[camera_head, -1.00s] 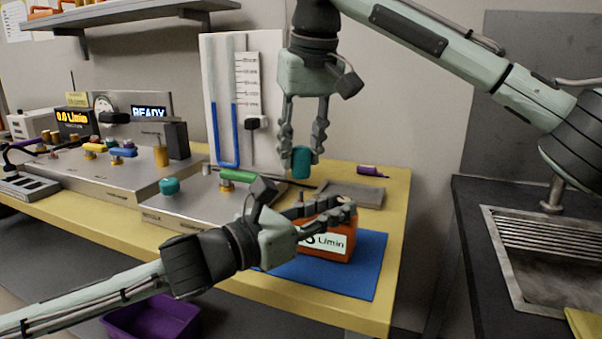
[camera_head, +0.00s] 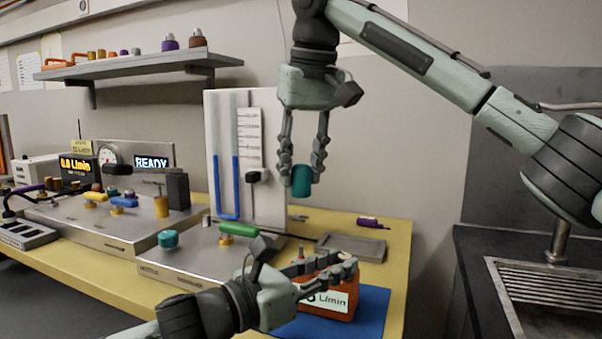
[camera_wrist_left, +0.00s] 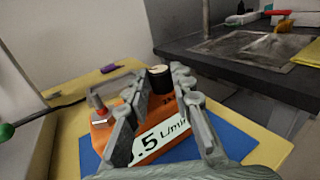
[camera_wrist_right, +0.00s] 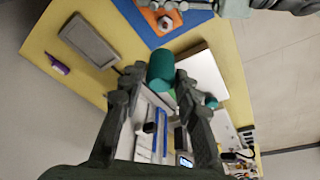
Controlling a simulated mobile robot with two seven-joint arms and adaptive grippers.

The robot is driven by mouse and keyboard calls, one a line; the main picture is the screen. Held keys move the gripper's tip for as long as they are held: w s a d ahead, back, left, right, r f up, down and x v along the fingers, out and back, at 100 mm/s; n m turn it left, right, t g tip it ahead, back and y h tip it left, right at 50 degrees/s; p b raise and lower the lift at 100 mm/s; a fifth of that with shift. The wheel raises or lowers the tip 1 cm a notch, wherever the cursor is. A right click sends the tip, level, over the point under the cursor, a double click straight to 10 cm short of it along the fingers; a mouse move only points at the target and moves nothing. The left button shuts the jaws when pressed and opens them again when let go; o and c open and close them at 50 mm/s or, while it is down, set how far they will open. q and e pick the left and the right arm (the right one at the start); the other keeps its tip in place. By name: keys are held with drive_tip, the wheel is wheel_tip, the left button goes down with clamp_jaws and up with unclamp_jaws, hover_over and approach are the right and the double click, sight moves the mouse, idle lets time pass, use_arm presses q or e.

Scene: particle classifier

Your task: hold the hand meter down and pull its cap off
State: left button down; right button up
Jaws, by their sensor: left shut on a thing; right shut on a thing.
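The hand meter is an orange box (camera_head: 341,302) with a white L/min label, on a blue mat (camera_head: 372,309). My left gripper (camera_head: 347,264) is shut across its upper part, the fingers hiding part of the box. In the left wrist view the meter (camera_wrist_left: 163,137) lies between the fingers, and a dark round fitting (camera_wrist_left: 160,79) shows on top. The teal cap (camera_head: 301,181) is in my right gripper (camera_head: 304,168), shut on it, in the air well above the meter. In the right wrist view the cap (camera_wrist_right: 161,68) is apart from the meter (camera_wrist_right: 151,19).
A grey tray (camera_head: 352,247) and a small purple object (camera_head: 373,223) lie behind the meter on the yellow table. A tube-and-scale board (camera_head: 242,160) stands behind the right gripper. A panel with a green handle (camera_head: 238,229) is on the left. A sink (camera_head: 548,290) is at right.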

drive_tip(key=shift+r, duration=1.65)
drive_tip(key=shift+r, duration=1.5)
use_arm(q)
drive_tip(key=c, duration=1.2)
unclamp_jaws()
